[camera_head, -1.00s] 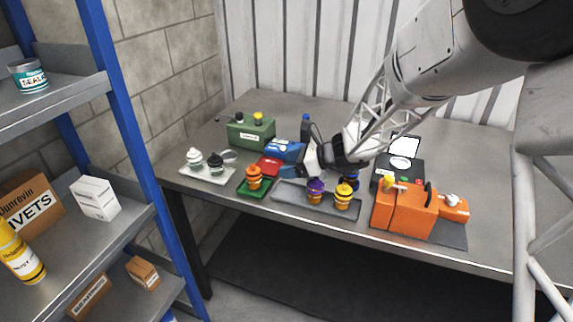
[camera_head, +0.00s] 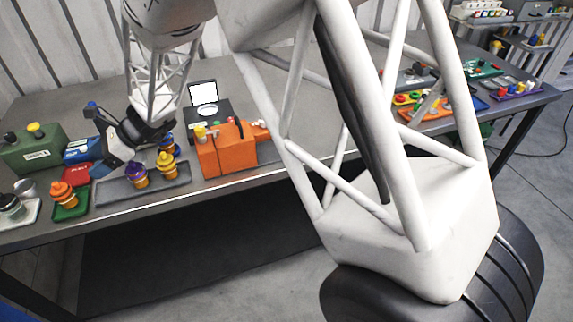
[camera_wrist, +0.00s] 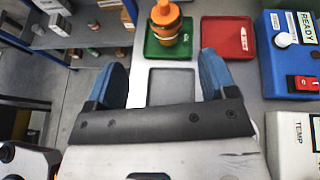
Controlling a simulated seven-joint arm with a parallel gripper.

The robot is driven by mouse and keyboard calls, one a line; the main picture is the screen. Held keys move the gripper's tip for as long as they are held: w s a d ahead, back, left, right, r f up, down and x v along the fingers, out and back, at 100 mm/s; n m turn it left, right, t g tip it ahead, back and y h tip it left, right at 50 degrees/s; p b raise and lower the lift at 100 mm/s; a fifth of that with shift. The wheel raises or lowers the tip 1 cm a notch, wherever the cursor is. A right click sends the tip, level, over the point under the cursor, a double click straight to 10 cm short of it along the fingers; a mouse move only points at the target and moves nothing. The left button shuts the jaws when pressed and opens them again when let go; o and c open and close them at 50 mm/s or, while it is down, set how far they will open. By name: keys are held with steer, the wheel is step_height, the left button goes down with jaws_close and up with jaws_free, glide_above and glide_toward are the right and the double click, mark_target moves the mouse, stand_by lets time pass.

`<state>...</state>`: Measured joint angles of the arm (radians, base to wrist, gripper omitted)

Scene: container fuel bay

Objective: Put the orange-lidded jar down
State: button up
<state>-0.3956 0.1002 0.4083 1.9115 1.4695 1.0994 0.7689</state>
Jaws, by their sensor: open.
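The orange-lidded jar (camera_head: 66,190) stands upright on a small green tray (camera_head: 72,213) near the table's front edge. In the wrist view the jar (camera_wrist: 165,20) shows at the top, on the green tray (camera_wrist: 152,48), beyond my fingertips. My gripper (camera_head: 97,170) is to the right of the jar, above the left end of the long grey tray (camera_head: 150,198). In the wrist view my gripper (camera_wrist: 161,75) has its two blue fingers wide apart, with nothing between them. The jar and the fingers are apart.
A purple-lidded jar (camera_head: 138,177) and a yellow-lidded jar (camera_head: 167,164) stand on the grey tray. A red tray (camera_wrist: 228,38) and a blue box (camera_wrist: 290,50) are close to my gripper. An orange box (camera_head: 225,150) stands to the right. The grey tray's left end is bare.

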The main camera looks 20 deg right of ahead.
steer(key=s+d+r+n+t+h, duration=0.1)
steer(key=s+d+r+n+h, duration=0.2)
steer(key=s+d, duration=0.7)
steer(key=s+d+r+n+t+h, duration=0.2)
steer(key=s+d+r+n+h, duration=0.2)
steer(key=d, duration=1.4)
steer(key=s+d+r+n+t+h, duration=0.1)
steer(key=s+d+r+n+h, duration=0.3)
steer(key=s+d, duration=1.1)
steer(key=s+n+h, duration=0.2)
steer(key=s+n, duration=0.1)
steer(key=n, duration=0.1)
steer(key=shift+r+n, duration=0.25)
steer(key=shift+n, duration=0.15)
